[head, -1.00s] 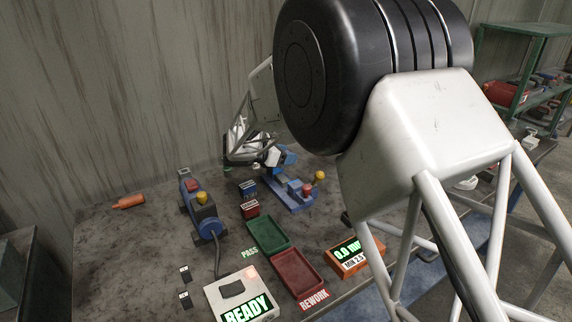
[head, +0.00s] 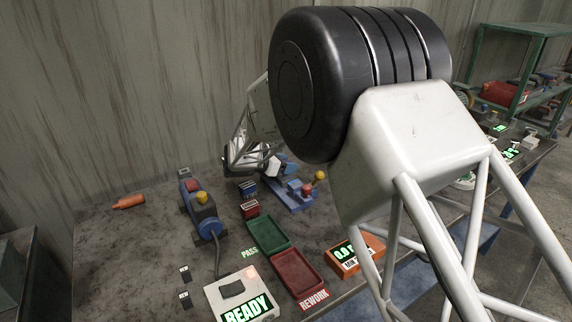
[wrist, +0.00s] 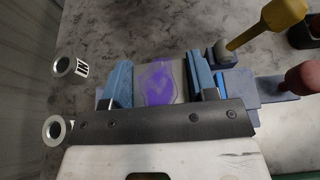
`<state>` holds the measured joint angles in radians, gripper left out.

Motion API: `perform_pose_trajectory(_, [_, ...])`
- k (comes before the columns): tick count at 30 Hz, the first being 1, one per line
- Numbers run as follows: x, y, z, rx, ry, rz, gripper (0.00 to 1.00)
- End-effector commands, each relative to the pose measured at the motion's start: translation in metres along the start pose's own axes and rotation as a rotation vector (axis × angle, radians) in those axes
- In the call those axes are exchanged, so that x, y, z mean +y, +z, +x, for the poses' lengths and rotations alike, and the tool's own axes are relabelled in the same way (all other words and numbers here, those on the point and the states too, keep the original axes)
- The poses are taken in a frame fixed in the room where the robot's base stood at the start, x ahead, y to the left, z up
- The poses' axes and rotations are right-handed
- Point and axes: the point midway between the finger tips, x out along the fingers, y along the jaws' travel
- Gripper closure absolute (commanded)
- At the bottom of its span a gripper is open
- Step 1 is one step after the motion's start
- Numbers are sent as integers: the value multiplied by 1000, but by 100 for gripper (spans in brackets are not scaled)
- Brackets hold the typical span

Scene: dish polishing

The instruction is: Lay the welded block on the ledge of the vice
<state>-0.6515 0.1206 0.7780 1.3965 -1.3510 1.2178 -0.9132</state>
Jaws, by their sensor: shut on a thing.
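The welded block (wrist: 161,68) is a pale grey piece with a purple, wavy-edged mark on its face, in the middle of the wrist view. My gripper (wrist: 160,85) is shut on it, with a blue finger on each side. The vice (wrist: 243,84) is blue, with a yellow-knobbed lever and a dark red knob, just right of the block in the wrist view. In the head view the vice (head: 297,199) stands at the back of the bench, and my gripper is over its far left end. The ledge is hidden, and I cannot tell whether the block touches it.
A blue tool (head: 205,221) with red and yellow knobs lies left of the vice. A green PASS tray (head: 268,238), a red REWORK tray (head: 297,270), a READY box (head: 240,298) and an orange display (head: 345,265) are in front. The left bench top is mostly clear.

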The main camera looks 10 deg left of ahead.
Motion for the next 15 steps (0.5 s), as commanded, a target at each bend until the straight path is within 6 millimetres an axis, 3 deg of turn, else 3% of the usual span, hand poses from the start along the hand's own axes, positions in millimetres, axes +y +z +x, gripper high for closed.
perform_pose_trajectory(15, [0,-9,4,0,0,0,85])
